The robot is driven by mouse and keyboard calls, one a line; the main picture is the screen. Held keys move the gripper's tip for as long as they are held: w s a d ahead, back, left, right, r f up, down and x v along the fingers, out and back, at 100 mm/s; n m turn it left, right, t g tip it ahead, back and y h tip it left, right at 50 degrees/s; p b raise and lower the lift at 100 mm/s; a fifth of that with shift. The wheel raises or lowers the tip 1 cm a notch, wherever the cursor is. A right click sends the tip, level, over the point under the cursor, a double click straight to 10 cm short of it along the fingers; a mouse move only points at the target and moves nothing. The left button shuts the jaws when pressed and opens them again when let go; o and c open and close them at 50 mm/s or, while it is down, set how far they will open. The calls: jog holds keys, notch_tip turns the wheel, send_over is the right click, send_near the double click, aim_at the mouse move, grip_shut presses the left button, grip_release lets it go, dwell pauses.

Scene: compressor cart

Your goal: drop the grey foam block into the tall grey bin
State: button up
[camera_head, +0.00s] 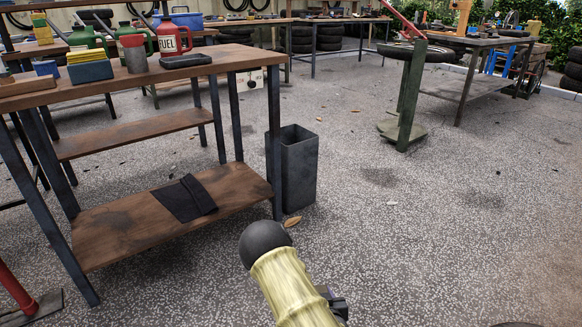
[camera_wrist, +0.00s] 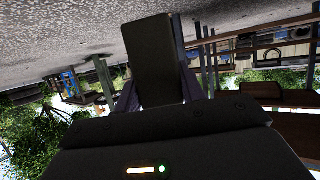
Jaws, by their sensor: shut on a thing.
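The grey foam block (camera_wrist: 152,45) appears dark grey and rectangular in the wrist view. My gripper (camera_wrist: 156,84) is shut on it, with a finger along each side and the block's far end reaching out beyond them. The tall grey bin (camera_head: 300,172) stands upright on the floor in the head view, against the right end of the wooden workbench. Its top is open, and its inside is mostly hidden. My arm shows at the bottom of the head view, in front of the bin; the gripper and block are not visible there. I cannot make out the bin in the wrist view.
The wooden workbench (camera_head: 135,72) at left holds a red fuel can (camera_head: 171,38), green cans and small items. A black cloth (camera_head: 184,199) lies on its lower shelf. A green stand (camera_head: 410,95) is at back right. The speckled floor right of the bin is largely clear.

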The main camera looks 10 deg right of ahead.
notch_tip(320, 180, up, 28)
jog(key=s+p, duration=0.1)
jog(key=p, duration=2.2)
jog(key=shift+s+r, duration=0.15)
jog(key=shift+s, duration=0.2)
